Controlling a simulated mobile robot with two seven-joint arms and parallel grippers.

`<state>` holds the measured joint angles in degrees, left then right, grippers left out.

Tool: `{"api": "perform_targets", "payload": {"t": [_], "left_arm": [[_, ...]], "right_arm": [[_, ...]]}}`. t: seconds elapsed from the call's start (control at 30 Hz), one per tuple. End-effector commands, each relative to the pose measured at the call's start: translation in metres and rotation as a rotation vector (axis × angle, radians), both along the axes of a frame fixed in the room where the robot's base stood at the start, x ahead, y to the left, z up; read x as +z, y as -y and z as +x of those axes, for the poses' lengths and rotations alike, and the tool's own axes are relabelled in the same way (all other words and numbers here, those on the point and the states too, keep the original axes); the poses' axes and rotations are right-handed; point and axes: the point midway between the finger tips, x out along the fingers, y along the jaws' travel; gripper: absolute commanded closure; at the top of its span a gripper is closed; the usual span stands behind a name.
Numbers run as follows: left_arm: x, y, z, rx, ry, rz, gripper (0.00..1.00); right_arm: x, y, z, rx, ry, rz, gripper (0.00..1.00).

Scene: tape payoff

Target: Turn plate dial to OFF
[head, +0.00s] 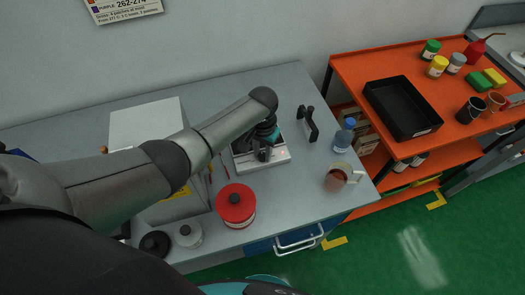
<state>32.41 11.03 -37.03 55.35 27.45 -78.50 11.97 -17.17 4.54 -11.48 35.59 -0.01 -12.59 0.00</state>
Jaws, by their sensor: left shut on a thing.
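My left arm reaches in from the left over the bench. My left gripper (263,155) points down at the plate's front part and is shut on what seems to be its dial. The gripper hides the dial, so its setting cannot be read. My right gripper is not in view.
Close by on the grey bench (300,205) are a red tin (236,204), a black stand (308,123), a blue-capped bottle (344,136) and a jug of brown liquid (336,179). An orange cart (365,72) with a black tray (402,107) stands right.

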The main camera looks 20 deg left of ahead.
Motion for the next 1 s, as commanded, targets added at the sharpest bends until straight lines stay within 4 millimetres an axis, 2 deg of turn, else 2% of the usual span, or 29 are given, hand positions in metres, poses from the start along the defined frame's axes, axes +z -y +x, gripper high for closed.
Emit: {"api": "perform_targets", "payload": {"t": [0.37, 1.0], "left_arm": [[0.002, 0.001, -0.001, 0.165, -0.004, -0.002, 1.00], [0.001, 0.002, -0.001, 0.762, -0.004, -0.001, 1.00]], "right_arm": [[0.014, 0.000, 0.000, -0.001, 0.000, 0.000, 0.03], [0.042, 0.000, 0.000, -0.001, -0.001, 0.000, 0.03]]}}
